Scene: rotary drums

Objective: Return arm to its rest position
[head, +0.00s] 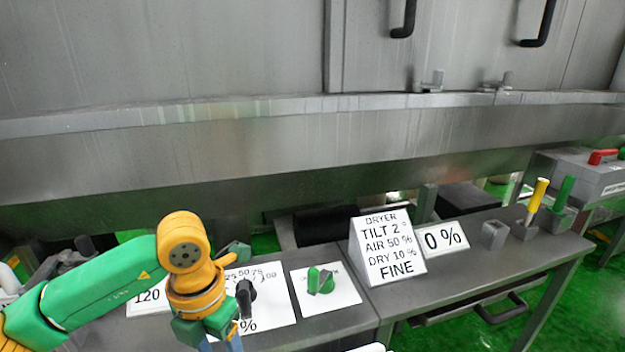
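My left arm comes in from the lower left, green with yellow joints. Its gripper (220,343) hangs over the front of the control desk, pointing down, with its tips cut off by the bottom edge. I cannot tell whether it is open or shut, and I see nothing held in it. It covers part of a white panel with a black knob (246,296). A green knob (320,281) on a white plate stands to the right of the gripper, apart from it.
A sign (388,248) reads "DRYER TILT 2°, AIR 50 %, DRY 10 %, FINE"; beside it a plate (442,238) reads "0 %". A yellow-handled tool (537,198) and a green-handled one (564,192) stand in holders at right. A large grey metal housing (250,140) spans the back.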

